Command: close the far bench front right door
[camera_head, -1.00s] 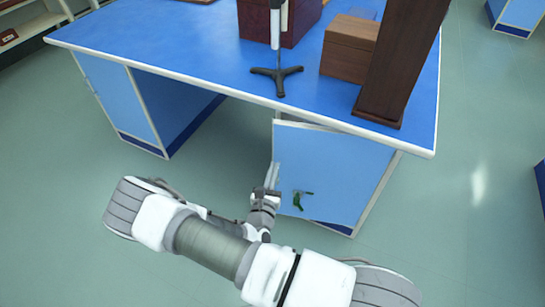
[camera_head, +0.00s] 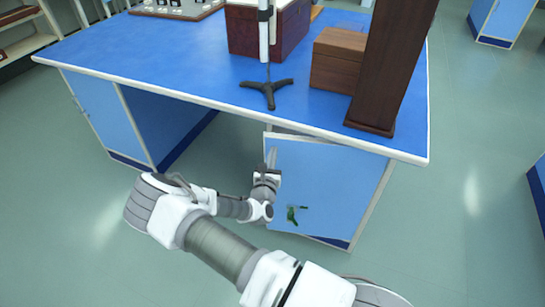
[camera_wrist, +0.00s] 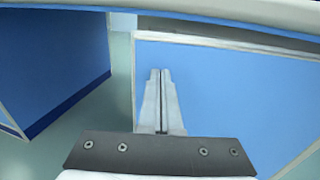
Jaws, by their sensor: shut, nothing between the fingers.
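The far bench front right door (camera_head: 325,185) is a blue panel with pale edges and a green handle (camera_head: 292,214), under the right end of the bench. It looks slightly ajar, with a narrow dark gap along its top; the exact angle is hard to judge. My gripper (camera_head: 272,155) is at the door's left edge, near the top. In the wrist view my gripper (camera_wrist: 160,72) is shut and empty, its fingers pointing at the door (camera_wrist: 235,95) just right of its left edge. I cannot tell whether they touch it.
The blue bench top (camera_head: 180,65) carries a stand with a black tripod foot (camera_head: 267,92), wooden boxes (camera_head: 338,72) and a tall dark wooden column (camera_head: 390,75). A left cabinet (camera_head: 105,115) stands across an open knee space.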

